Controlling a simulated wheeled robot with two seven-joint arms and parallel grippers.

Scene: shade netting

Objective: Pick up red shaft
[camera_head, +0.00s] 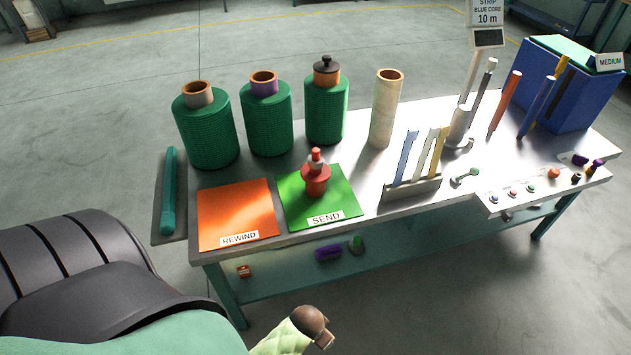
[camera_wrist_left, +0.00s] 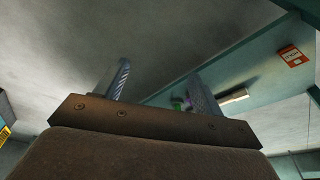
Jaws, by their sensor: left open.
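The red shaft (camera_head: 504,105) is a thin orange-red rod with a dark lower tip. In the head view it stands tilted at the right part of the table, between a grey-black rod and a blue rod. My left gripper (camera_head: 325,341) is low in front of the table, far from the shaft. In the left wrist view its two fingers (camera_wrist_left: 158,85) are apart with nothing between them. The shaft is not in the left wrist view. My right gripper is in neither view.
The table (camera_head: 350,173) holds green net rolls (camera_head: 206,132), orange and green pads, a red stacked piece (camera_head: 315,178), a strip rack (camera_head: 410,190) and a blue box (camera_head: 560,90). A lower shelf (camera_head: 285,280) carries small items. The floor in front is clear.

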